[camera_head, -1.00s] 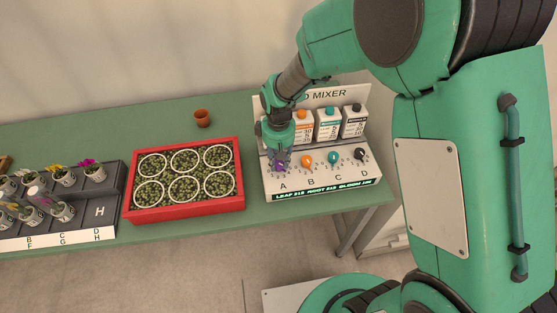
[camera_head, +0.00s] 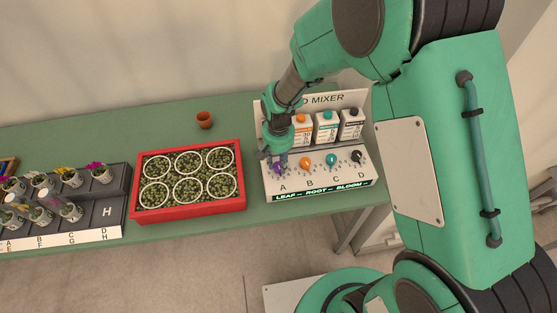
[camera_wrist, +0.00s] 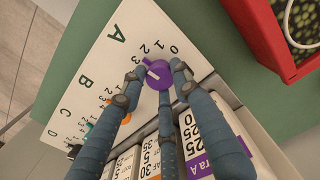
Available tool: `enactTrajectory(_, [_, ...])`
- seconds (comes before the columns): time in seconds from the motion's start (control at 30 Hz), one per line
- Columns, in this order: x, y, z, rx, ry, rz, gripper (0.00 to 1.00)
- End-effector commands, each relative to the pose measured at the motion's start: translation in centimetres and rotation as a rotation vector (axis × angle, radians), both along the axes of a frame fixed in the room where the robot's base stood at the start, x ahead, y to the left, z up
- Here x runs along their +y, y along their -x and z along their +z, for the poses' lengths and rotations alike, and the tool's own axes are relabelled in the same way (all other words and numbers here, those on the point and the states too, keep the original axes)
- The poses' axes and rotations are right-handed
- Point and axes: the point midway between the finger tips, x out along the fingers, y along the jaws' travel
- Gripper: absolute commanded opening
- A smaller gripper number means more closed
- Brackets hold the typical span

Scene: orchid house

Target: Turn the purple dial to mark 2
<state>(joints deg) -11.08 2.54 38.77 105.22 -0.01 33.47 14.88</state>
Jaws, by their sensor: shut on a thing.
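The purple dial (camera_wrist: 158,77) sits at column A of the white mixer panel (camera_wrist: 103,62).
An orange dial (camera_head: 306,163), a teal dial (camera_head: 331,160) and a black dial (camera_head: 356,156) stand to the right. Cartons, including one with an orange cap (camera_head: 301,131), stand behind. A red tray (camera_head: 190,212) and a small clay pot (camera_head: 204,120) are left.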

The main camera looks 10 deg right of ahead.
Motion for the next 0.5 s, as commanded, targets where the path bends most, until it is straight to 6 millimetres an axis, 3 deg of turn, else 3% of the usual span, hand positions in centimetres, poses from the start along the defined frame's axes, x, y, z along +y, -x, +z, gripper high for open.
enactTrajectory(0.5, [0.02,-0.06,0.08,-0.001,0.0,-0.347,0.04])
